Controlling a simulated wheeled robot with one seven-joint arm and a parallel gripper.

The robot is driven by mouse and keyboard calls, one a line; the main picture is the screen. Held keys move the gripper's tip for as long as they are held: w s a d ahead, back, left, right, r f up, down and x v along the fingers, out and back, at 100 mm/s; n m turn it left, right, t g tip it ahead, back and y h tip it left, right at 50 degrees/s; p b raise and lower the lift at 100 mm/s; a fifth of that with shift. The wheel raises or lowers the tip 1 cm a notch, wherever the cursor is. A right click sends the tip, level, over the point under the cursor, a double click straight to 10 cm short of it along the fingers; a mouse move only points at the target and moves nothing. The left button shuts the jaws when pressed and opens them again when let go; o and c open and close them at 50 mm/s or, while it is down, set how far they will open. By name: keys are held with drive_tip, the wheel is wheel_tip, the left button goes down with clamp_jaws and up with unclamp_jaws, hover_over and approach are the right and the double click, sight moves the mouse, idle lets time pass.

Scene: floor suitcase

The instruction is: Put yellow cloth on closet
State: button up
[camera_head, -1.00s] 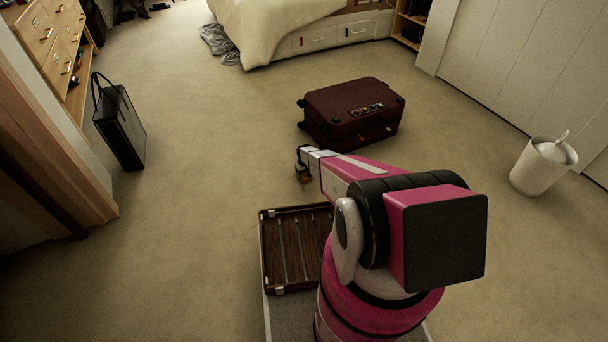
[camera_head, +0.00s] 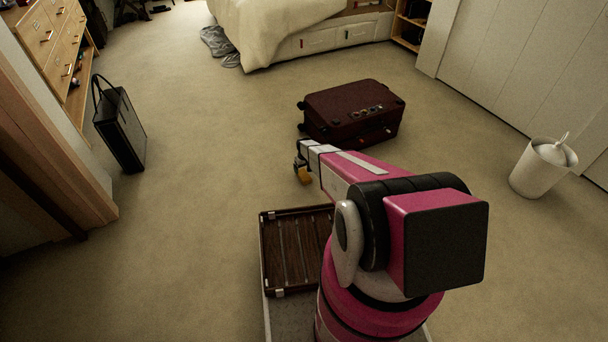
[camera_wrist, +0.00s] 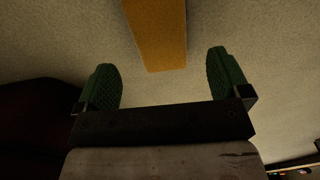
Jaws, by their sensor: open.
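A yellow-orange strip, which looks like the yellow cloth (camera_wrist: 158,35), shows at the top middle of the wrist view, in front of my gripper (camera_wrist: 163,82). The green fingers are spread apart, one on each side of the strip's line, and nothing is between them. A small yellow patch (camera_head: 304,175) shows below the end of my arm in the head view. Whether the strip lies on the floor or on something else cannot be told. The white panelled closet (camera_head: 525,70) stands along the right wall.
A dark red suitcase (camera_head: 352,112) lies on the carpet just beyond my arm. A brown slatted tray (camera_head: 297,250) is beside my base. A black bag (camera_head: 120,128) stands at left, a white bin (camera_head: 543,168) at right.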

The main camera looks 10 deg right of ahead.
sight(304, 176)
drive_tip(key=s+r+m, duration=0.1)
drive_tip(key=s+r, duration=0.6)
drive_tip(key=r, duration=0.6)
drive_tip(key=s+r, duration=0.7)
drive_tip(key=r, duration=0.6)
drive_tip(key=s+r+m, duration=0.2)
drive_tip(key=s+r, duration=2)
drive_tip(key=s, duration=0.1)
drive_tip(key=shift+s+m, duration=0.15)
drive_tip(key=shift+m, duration=0.15)
